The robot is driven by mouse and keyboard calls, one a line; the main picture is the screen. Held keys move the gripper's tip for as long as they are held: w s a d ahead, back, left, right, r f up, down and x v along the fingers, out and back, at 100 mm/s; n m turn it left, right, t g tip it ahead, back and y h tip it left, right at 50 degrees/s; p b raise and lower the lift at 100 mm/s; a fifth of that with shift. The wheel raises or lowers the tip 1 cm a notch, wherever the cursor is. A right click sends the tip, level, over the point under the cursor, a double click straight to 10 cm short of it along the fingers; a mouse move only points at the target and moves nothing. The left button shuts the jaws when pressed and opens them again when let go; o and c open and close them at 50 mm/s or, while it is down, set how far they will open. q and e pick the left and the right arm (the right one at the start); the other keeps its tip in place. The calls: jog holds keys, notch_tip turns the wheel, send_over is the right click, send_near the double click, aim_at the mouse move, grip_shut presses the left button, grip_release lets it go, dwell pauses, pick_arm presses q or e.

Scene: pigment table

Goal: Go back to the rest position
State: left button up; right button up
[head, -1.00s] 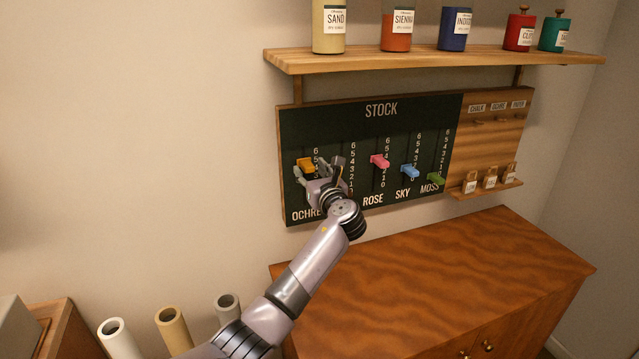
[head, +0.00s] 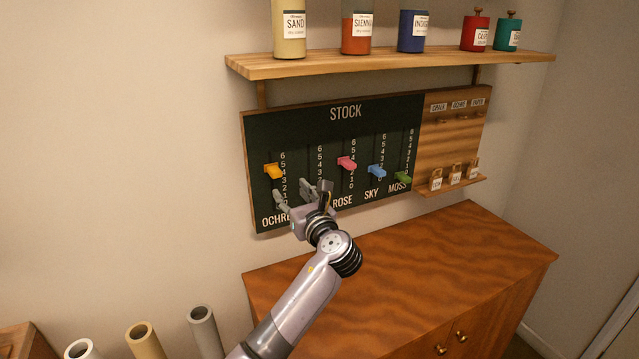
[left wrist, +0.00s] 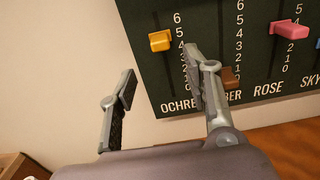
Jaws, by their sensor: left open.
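My left gripper (head: 304,194) is open and empty in front of the lower left part of the dark STOCK board (head: 379,115). In the left wrist view its two fingers (left wrist: 158,92) stand apart with nothing between them. The orange ochre slider (head: 274,171) sits between 4 and 5 on its scale, clear of the fingers; it also shows in the left wrist view (left wrist: 160,41). A brown slider (left wrist: 229,78) sits low on the umber scale, partly behind the right finger. The right gripper is not in view.
The pink (head: 346,163), blue (head: 376,171) and green (head: 402,178) sliders are on the board. A shelf (head: 400,64) with jars is above. A wooden cabinet (head: 440,260) stands below, its top clear. Rolled tubes (head: 203,330) stand at lower left.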

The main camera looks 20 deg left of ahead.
pick_arm(q)
jog(key=s+d+f+n+g+h, duration=0.2)
jog(key=s+f+n+h, duration=0.3)
jog(key=s+f, duration=0.5)
jog(key=s+d+f+n+g+h, duration=0.25)
jog(key=s+f+n, duration=0.45)
jog(key=f, duration=0.6)
jog(key=s+d+f+n+g+h, duration=0.1)
jog(key=s+d+f+n+h, duration=0.2)
jog(key=s, duration=0.5)
jog(key=s+d+f+n+g+h, duration=0.1)
jog(key=s+d+n, duration=0.2)
jog(key=s+n, duration=0.35)
jog(key=s+d+f+n+g+h, duration=0.2)
jog(key=s+d+n+h, duration=0.1)
jog(key=s, duration=0.6)
notch_tip(320, 180, down, 27)
jog(key=b, duration=0.4)
jog(key=s+a+f+g+b, duration=0.2)
jog(key=s+a+f, duration=0.1)
jog(key=s+f, duration=1.5)
notch_tip(320, 180, down, 3)
jog(key=shift+f+m+y+b, duration=0.1)
jog(key=shift+m+y+b, duration=0.25)
jog(key=shift+m+b, duration=0.1)
